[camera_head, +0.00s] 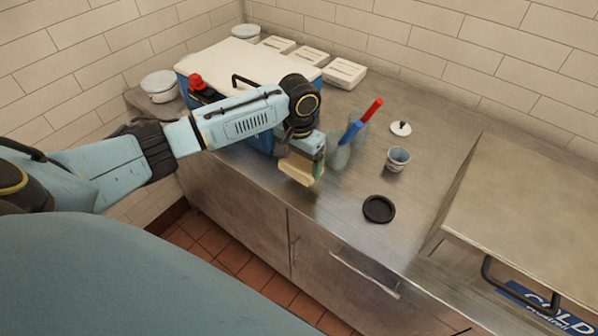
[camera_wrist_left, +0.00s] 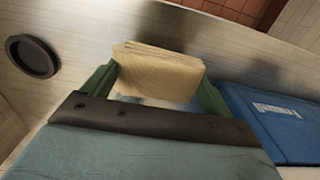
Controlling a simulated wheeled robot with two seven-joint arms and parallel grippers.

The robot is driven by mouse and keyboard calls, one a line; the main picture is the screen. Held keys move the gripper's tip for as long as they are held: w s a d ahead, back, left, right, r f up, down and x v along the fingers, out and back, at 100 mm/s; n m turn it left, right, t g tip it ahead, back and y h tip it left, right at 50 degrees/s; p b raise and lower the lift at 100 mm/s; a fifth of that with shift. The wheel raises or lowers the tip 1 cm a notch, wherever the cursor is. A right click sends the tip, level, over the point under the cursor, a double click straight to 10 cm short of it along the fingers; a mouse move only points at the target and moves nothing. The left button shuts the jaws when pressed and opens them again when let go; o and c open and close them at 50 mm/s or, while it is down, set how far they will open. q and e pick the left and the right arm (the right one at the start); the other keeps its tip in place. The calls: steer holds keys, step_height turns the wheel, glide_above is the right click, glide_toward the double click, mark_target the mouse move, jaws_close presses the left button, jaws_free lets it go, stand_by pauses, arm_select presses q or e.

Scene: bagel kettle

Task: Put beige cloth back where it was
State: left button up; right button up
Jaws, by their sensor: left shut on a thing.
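The beige cloth (camera_head: 298,170) is a folded, layered pad. My left gripper (camera_head: 304,163) is shut on it, above the steel counter near its front edge. In the left wrist view the cloth (camera_wrist_left: 158,70) sits between the two green fingers of my left gripper (camera_wrist_left: 157,84). I cannot tell whether the cloth touches the counter. My right gripper is not in view.
A blue cooler (camera_head: 182,92) with a white lid stands behind my left arm. Bottles with a red top (camera_head: 373,108) and a blue top (camera_head: 351,131), a cup (camera_head: 397,160) and a black round dish (camera_head: 379,209) stand to the right. A steel box (camera_head: 530,200) is at far right.

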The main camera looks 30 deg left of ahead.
mark_target(299, 173)
arm_select(q)
steer(key=shift+f, duration=2)
steer(key=o, duration=0.8)
steer(key=shift+f, duration=0.15)
step_height(299, 173, up, 12)
steer(key=shift+r+p, duration=0.2)
steer(key=shift+p, duration=0.15)
steer(key=shift+d+f, duration=0.1)
